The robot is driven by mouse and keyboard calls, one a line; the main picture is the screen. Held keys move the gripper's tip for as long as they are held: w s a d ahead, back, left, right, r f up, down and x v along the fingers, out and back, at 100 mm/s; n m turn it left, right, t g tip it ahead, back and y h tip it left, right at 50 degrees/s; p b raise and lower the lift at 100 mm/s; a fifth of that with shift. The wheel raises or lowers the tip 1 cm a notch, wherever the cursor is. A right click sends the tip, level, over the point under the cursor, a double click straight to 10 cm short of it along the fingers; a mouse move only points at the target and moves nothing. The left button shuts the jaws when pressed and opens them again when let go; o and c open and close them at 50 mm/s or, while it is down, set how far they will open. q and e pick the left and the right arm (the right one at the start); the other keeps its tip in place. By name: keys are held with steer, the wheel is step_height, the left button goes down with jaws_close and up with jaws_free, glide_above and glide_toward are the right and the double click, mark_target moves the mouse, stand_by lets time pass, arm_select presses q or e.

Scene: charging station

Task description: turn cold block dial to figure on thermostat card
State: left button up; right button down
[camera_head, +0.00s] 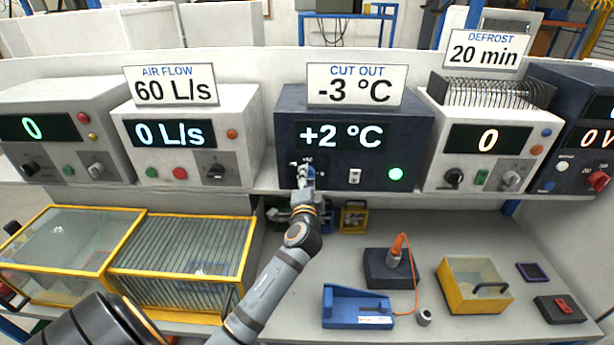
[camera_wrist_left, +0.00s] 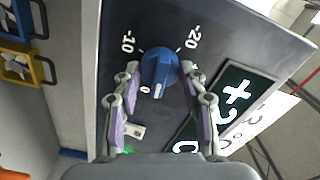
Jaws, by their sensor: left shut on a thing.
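The cold block unit (camera_head: 350,160) is a dark blue box whose display (camera_head: 342,135) reads +2 °C. The white card (camera_head: 356,85) on top reads CUT OUT -3 °C. The blue dial (camera_wrist_left: 160,66) shows in the left wrist view, with -10, -20 and 0 printed around it. Its white pointer mark lies near the 0. My left gripper (camera_head: 303,180) is at the dial, its fingers (camera_wrist_left: 159,72) shut on the dial's two sides. In the head view the gripper largely hides the dial. My right gripper is not in view.
The unit also has a small white switch (camera_head: 354,175) and a lit green button (camera_head: 396,174). An AIR FLOW unit (camera_head: 190,150) stands left and a DEFROST unit (camera_head: 470,150) right. Below are yellow-framed bins (camera_head: 185,262), a blue holder (camera_head: 357,308) and a yellow box (camera_head: 474,287).

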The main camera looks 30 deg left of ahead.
arm_select(q)
steer(key=m+p, duration=0.4)
steer(key=m, duration=0.5)
stand_by(0.5)
steer(key=o, duration=1.1)
steer(key=shift+o, duration=0.2)
